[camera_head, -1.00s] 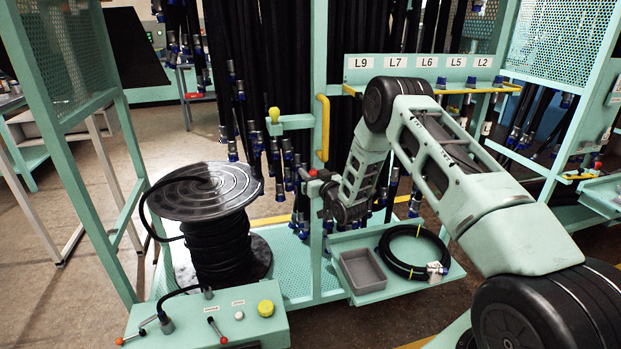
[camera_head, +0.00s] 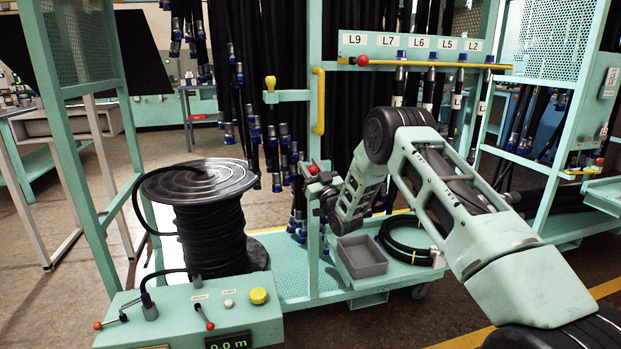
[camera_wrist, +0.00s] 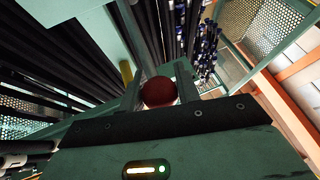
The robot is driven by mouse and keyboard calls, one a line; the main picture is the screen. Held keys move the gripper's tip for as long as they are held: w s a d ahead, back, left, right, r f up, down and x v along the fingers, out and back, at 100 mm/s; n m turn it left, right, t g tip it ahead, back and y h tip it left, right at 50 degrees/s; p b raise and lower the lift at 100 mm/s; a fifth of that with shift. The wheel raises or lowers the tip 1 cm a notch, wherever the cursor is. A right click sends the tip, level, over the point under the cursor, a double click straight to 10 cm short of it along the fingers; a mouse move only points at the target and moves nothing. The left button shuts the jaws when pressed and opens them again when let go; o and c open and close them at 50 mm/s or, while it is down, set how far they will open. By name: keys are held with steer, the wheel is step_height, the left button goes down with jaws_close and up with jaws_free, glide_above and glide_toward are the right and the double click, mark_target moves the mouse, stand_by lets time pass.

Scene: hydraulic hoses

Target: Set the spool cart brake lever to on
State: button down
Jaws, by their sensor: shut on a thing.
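A lever with a red ball knob (camera_head: 313,170) stands by the green upright post of the cart, right of the hose spool (camera_head: 205,215). My gripper (camera_head: 319,183) is at this knob, low on the post, and its fingers are mostly hidden by the wrist in the head view. In the wrist view the red knob (camera_wrist: 159,92) sits between the two fingers of my gripper (camera_wrist: 160,80), which are shut on it. The lever's shaft and any on or off marking are hidden.
A control box (camera_head: 240,318) with small levers and a yellow button stands at the front left. Hoses hang behind under a labelled rail (camera_head: 430,42).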

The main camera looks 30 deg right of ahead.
steer(key=shift+s+a+f+b, duration=0.1)
steer(key=shift+s+f+b, duration=0.1)
steer(key=shift+f+b, duration=0.55)
steer(key=shift+s+a+f+b, duration=0.1)
steer(key=shift+s+f+b, duration=0.05)
steer(key=shift+f+b, duration=0.5)
steer(key=shift+s+a+f+b, duration=0.1)
steer(key=shift+s+f+b, duration=0.1)
steer(key=shift+f+b, duration=0.55)
steer(key=c, duration=1)
jaws_free()
steer(key=shift+c, duration=0.2)
steer(key=b+v, duration=0.1)
steer(key=v, duration=1.6)
steer(key=shift+s+b, duration=0.25)
steer(key=shift+b, duration=0.15)
